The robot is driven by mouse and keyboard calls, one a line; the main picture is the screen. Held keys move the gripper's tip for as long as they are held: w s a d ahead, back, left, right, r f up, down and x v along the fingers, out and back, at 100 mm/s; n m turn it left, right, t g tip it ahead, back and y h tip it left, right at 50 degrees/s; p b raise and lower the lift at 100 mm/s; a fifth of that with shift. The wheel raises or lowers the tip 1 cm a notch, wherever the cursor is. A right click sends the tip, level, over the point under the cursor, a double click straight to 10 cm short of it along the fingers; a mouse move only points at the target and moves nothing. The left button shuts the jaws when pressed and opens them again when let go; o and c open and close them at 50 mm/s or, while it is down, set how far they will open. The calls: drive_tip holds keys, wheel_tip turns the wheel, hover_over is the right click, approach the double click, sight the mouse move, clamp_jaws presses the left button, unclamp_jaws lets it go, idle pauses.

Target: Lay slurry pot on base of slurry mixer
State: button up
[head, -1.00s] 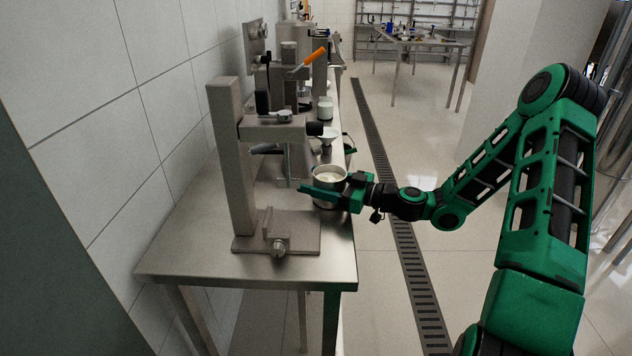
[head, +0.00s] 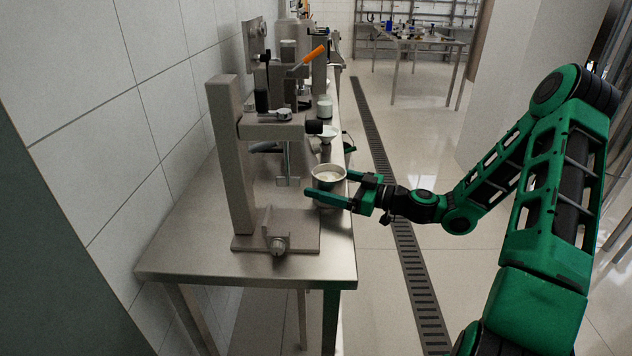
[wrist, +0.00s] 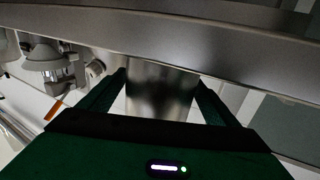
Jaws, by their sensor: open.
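The slurry pot (head: 327,172) is an open metal cup with pale contents. It stands upright on the metal table, near the right edge and behind the mixer's base. The slurry mixer (head: 232,155) is a grey upright column with an arm and a hanging stirrer rod. Its flat base plate (head: 305,230) holds a clamp block with a round knob, and no pot is on it. My gripper (head: 330,186) is open, with its green fingers on either side of the pot. In the wrist view the pot's wall (wrist: 160,92) shows between the spread fingers; contact cannot be told.
More lab devices, one with an orange handle (head: 314,56), and a white-lidded jar (head: 324,107) stand farther back. A white funnel-like piece (head: 328,134) is just behind the pot. The table's front (head: 250,266) is clear. A tiled wall bounds the left.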

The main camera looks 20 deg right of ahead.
drive_tip(key=shift+o, duration=0.3)
drive_tip(key=v, duration=1.1)
drive_tip(key=shift+s, duration=0.2)
drive_tip(key=x, duration=1)
drive_tip(key=shift+w, duration=0.25)
drive_tip(key=shift+c, duration=0.3)
drive_tip(key=c, duration=1.6)
drive_tip(key=shift+r, duration=0.1)
